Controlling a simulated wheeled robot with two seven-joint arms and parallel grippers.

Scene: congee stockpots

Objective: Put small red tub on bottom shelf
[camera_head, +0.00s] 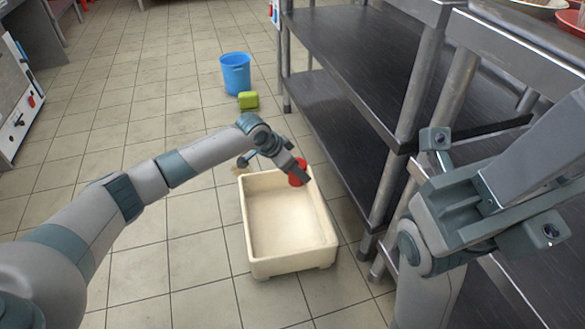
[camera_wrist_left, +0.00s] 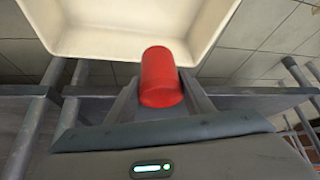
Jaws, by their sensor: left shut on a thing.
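The small red tub (camera_head: 298,173) shows at the far end of the white bin, beside the shelf rack. My left gripper (camera_head: 296,170) is shut on it. In the left wrist view the red tub (camera_wrist_left: 161,77) is between the two fingers (camera_wrist_left: 160,98), with the bin's wall behind it. The bottom shelf (camera_head: 335,105) is a dark metal board low on the rack, to the right of the tub, and its visible part is bare. My right arm reaches in at the right, and its fingertips cannot be made out.
An empty white bin (camera_head: 290,262) stands on the tiled floor below my left gripper. The rack's dark upper shelf (camera_head: 350,45) and metal legs (camera_head: 415,90) are close on the right. A blue bucket (camera_head: 236,74) and a green block (camera_head: 248,100) stand farther back.

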